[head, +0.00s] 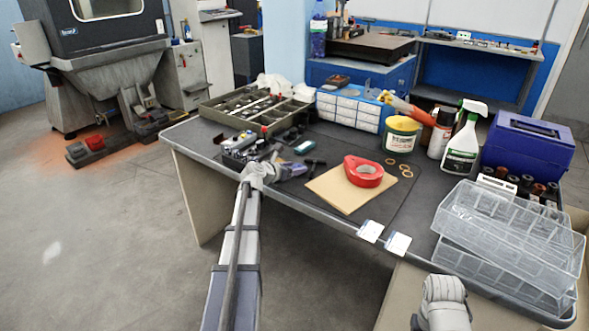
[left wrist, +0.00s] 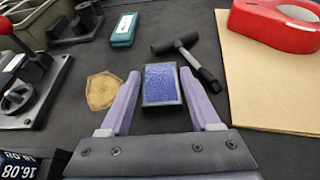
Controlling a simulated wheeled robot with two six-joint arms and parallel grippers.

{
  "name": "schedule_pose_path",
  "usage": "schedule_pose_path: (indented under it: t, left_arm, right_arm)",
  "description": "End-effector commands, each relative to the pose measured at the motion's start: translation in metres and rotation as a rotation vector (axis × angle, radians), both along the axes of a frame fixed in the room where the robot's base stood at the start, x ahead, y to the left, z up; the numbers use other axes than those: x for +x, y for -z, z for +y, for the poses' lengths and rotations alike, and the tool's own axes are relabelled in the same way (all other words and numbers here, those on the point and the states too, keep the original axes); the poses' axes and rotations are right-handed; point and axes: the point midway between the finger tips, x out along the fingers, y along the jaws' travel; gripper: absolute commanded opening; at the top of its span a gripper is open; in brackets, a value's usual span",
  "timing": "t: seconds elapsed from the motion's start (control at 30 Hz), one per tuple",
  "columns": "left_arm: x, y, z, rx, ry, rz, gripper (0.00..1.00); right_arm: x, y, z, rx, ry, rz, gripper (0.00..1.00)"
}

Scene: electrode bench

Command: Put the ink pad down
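The ink pad (left wrist: 162,86) is a small dark-framed block with a blue top. In the left wrist view it appears to lie flat on the dark mat, between the two lilac fingers of my left gripper (left wrist: 161,74). The fingers stand apart, with a narrow gap on each side of the pad. In the head view the left gripper (head: 291,170) is low over the front of the bench, and the pad is too small there to make out clearly. My right arm shows at the lower right, but its gripper fingers are not visible.
A black hammer-like tool (left wrist: 187,60) lies just right of the pad, and a tan shield-shaped piece (left wrist: 103,90) lies left. A teal box (left wrist: 124,30) is beyond. Red tape (head: 363,172) rests on brown card (head: 342,194). Clear trays (head: 507,245) stand right.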

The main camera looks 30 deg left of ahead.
Motion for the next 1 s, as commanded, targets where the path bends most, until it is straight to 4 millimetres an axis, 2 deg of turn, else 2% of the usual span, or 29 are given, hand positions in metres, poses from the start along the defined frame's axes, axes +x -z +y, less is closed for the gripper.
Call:
schedule_pose_path:
  t: [0.03, 0.2, 0.53, 1.0]
  left_arm:
    - [0.0, 0.0, 0.0, 0.0, 0.0, 0.0, 0.7]
    - [0.0, 0.0, 0.0, 0.0, 0.0, 0.0, 0.86]
    - [-0.003, -0.007, 0.0, 0.0, 0.0, 0.0, 0.86]
    - [-0.087, -0.042, 0.005, -0.001, -0.003, -0.001, 0.86]
  right_arm:
    - [0.0, 0.0, 0.0, 0.0, 0.0, 0.0, 0.5]
    - [0.0, 0.0, 0.0, 0.0, 0.0, 0.0, 0.5]
    - [0.0, -0.007, 0.0, 0.0, 0.0, 0.0, 0.5]
    - [0.0, -0.042, 0.0, 0.0, 0.0, 0.0, 0.5]
